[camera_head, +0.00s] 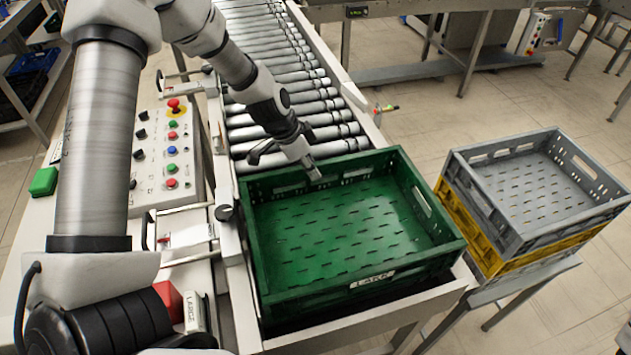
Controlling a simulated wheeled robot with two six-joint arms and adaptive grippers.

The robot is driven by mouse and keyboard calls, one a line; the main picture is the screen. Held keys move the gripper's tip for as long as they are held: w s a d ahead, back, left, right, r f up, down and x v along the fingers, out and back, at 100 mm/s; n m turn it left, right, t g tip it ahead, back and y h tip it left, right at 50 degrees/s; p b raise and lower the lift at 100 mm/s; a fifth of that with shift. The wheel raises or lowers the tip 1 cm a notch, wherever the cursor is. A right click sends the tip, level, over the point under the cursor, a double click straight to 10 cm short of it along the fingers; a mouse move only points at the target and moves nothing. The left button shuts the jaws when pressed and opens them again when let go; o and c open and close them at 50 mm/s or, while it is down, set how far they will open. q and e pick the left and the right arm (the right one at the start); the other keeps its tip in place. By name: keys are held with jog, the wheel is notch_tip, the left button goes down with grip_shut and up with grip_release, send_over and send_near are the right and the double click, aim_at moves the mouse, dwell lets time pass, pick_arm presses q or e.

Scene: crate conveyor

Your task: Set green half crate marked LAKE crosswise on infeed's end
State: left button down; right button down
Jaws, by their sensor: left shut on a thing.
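The green half crate (262,278) is empty, with a slotted floor and a white label (372,279) on its near wall; the small letters are hard to read. It is at the near end of the roller conveyor (290,62), its long side across the rollers and slightly turned. Its near side is over a dark area at the conveyor's end; I cannot tell whether it rests fully on the rollers. My left gripper (300,168) is shut on the crate's far rim, with a finger reaching inside. My right gripper is not in view.
A grey crate (520,236) sits on a yellow crate (455,213) on a stand at the right. A control panel (165,150) with coloured buttons is left of the conveyor, and a red block (168,300) is nearer. The rollers behind the crate are clear.

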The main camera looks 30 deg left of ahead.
pick_arm(q)
notch_tip(320, 180, down, 3)
jog(key=shift+f+b, duration=0.1)
jog(key=shift+b, duration=0.3)
jog(key=c, duration=1.1)
grip_release()
jog(key=shift+c, duration=0.2)
